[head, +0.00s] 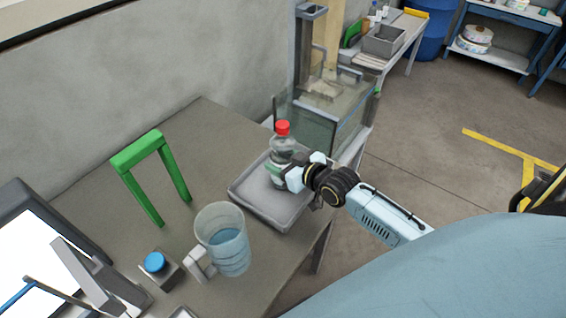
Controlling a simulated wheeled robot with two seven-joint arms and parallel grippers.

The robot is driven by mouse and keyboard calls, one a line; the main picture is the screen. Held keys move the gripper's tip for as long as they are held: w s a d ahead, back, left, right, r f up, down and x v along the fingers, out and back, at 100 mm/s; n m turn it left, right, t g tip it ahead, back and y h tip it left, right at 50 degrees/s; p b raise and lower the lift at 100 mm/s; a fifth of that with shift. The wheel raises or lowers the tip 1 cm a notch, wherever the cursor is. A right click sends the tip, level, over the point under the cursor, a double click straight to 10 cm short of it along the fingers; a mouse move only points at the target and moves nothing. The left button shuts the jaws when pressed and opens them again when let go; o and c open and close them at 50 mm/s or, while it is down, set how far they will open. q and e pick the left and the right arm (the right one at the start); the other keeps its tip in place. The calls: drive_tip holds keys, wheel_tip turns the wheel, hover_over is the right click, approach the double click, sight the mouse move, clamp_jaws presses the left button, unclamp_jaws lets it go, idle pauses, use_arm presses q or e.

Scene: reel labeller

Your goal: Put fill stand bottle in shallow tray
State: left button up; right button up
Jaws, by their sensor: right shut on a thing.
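A clear bottle with a red cap (282,147) stands upright at the shallow grey tray (253,203), over its back part. My right gripper (287,174) is shut on the lower part of the bottle from the right. The fingers hide part of the bottle's base, so I cannot tell whether it touches the tray floor. The tray lies on the table near its right edge. My left gripper is not in view.
A measuring jug with blue liquid (224,240) stands in front of the tray. A green arch-shaped stand (150,170) is at the left, and a box with a blue button (156,263) is nearer. A glass tank (310,120) stands behind the tray. Bare table (205,130) lies at the back.

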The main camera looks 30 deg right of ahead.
drive_tip(key=shift+w, duration=0.1)
drive_tip(key=shift+f, duration=0.1)
drive_tip(key=shift+f, duration=0.1)
drive_tip(key=o, duration=1.4)
drive_tip(key=shift+c, duration=0.2)
drive_tip(key=p+v, duration=0.1)
drive_tip(key=v, duration=1.1)
